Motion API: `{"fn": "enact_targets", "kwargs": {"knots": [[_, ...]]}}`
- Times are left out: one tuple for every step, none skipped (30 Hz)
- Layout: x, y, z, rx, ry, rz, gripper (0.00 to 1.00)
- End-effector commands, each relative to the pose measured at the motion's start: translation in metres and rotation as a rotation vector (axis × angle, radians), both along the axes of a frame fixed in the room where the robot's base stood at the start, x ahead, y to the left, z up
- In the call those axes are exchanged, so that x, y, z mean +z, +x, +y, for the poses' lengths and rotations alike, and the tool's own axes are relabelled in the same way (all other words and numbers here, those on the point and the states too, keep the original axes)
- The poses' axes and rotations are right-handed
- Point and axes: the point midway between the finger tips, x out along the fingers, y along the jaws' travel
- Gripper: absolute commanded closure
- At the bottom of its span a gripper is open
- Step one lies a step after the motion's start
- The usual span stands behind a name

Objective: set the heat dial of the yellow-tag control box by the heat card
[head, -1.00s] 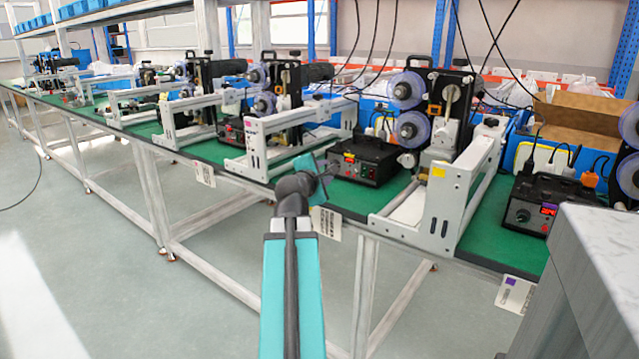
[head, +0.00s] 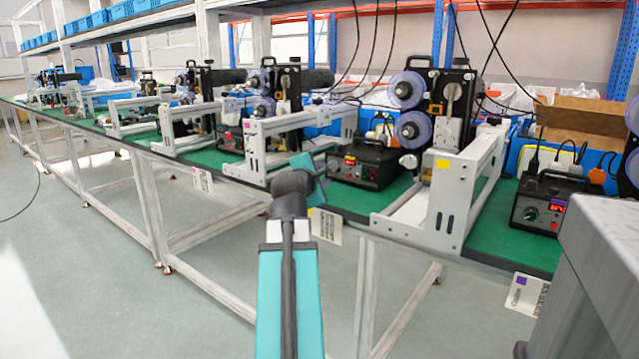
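A black control box (head: 362,163) with red lights and a dial on its front stands on the green bench top. A small yellowish mark (head: 349,158) shows on its front; the dial's setting is too small to read. A white card (head: 326,226) with a yellowish patch hangs at the bench edge below it; its print is unreadable. My gripper (head: 318,170) is at the end of my teal arm, left of this box in the picture. Its fingers are too small and overlapped to tell open from shut, and I see no contact with the dial.
Another control box (head: 545,203) with a red display stands at right, with a purple-marked card (head: 528,293) below. A white frame (head: 445,195) with a yellow square stands between the boxes. A grey block (head: 610,260) fills the right corner. The floor at left is clear.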

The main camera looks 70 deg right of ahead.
Motion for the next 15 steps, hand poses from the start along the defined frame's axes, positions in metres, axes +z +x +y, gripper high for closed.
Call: {"fn": "enact_targets", "kwargs": {"knots": [[-0.002,0.000,0.001,0.002,-0.001,0.000,0.70],[0.002,-0.001,0.006,0.002,-0.001,0.000,0.70],[0.003,-0.001,0.010,0.002,-0.001,0.000,0.70],[0.004,-0.001,0.012,0.001,0.000,0.000,0.70],[0.004,-0.001,0.014,0.001,0.000,0.000,0.70],[0.004,-0.002,0.017,0.002,0.000,0.000,0.70],[0.005,-0.002,0.019,0.002,0.001,0.000,0.70],[0.005,-0.002,0.021,0.002,0.001,0.000,0.70],[0.005,-0.002,0.023,0.002,0.001,0.000,0.70],[0.005,-0.002,0.024,0.002,0.001,0.000,0.70],[0.006,-0.002,0.025,0.002,0.001,0.000,0.70],[0.006,-0.002,0.026,0.002,0.001,0.000,0.70],[0.006,-0.002,0.027,0.002,0.001,0.000,0.70],[0.006,-0.002,0.027,0.002,0.001,0.000,0.70],[0.006,-0.002,0.028,0.001,0.000,0.000,0.70]]}}
